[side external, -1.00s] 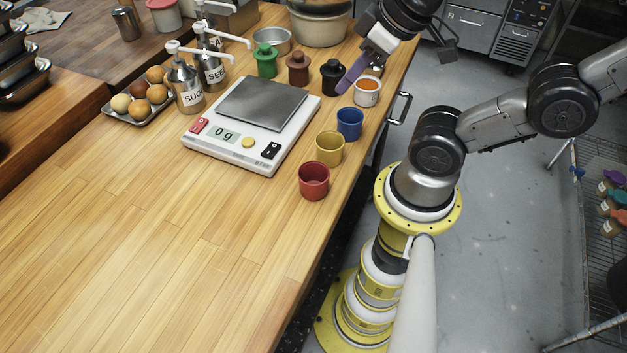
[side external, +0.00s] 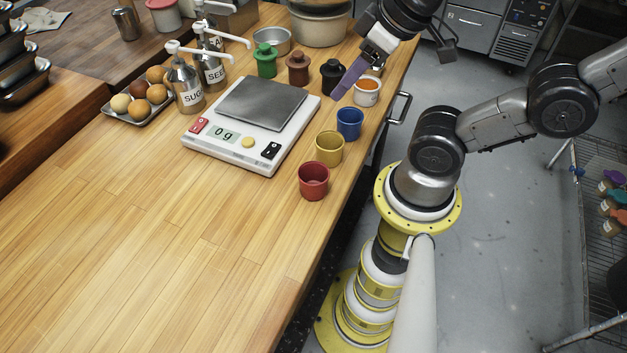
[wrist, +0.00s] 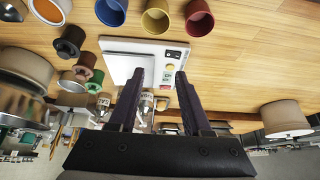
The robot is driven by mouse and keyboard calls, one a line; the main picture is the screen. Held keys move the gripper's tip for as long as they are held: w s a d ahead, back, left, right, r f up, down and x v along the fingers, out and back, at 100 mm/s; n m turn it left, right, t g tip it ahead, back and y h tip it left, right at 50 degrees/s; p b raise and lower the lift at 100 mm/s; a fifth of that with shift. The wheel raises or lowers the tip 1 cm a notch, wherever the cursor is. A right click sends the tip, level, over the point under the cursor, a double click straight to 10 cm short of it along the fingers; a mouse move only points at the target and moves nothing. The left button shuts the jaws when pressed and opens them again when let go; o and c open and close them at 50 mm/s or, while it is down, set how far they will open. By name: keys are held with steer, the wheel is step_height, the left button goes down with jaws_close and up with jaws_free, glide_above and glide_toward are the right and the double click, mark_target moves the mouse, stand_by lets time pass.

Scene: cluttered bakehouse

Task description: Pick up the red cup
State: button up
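The red cup (side external: 313,181) stands upright on the wooden table near its right edge, at the near end of a row of cups. It also shows in the wrist view at the top right (wrist: 199,18). My gripper (side external: 344,88) is above the far right part of the table, over the area by the black lidded pot and the white cup, well away from the red cup. In the wrist view my gripper (wrist: 160,82) has its two purple fingers apart with nothing between them.
A yellow cup (side external: 329,148), a blue cup (side external: 349,123) and a white cup (side external: 367,91) with orange contents line the table edge beyond the red cup. A kitchen scale (side external: 222,146) is left of them. The table's near left (side external: 150,240) is clear.

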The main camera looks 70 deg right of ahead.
steer(key=o, duration=0.7)
steer(key=shift+o, duration=0.2)
steer(key=n+g+h, duration=0.1)
steer(key=n+g, duration=0.4)
steer(key=n, duration=2)
glide_above(314, 175)
steer(key=s+a, duration=0.1)
steer(key=a, duration=0.2)
step_height(314, 175, down, 4)
steer(key=r, duration=0.1)
steer(key=f, duration=0.9)
steer(key=d+f, duration=0.1)
steer(key=f, duration=0.4)
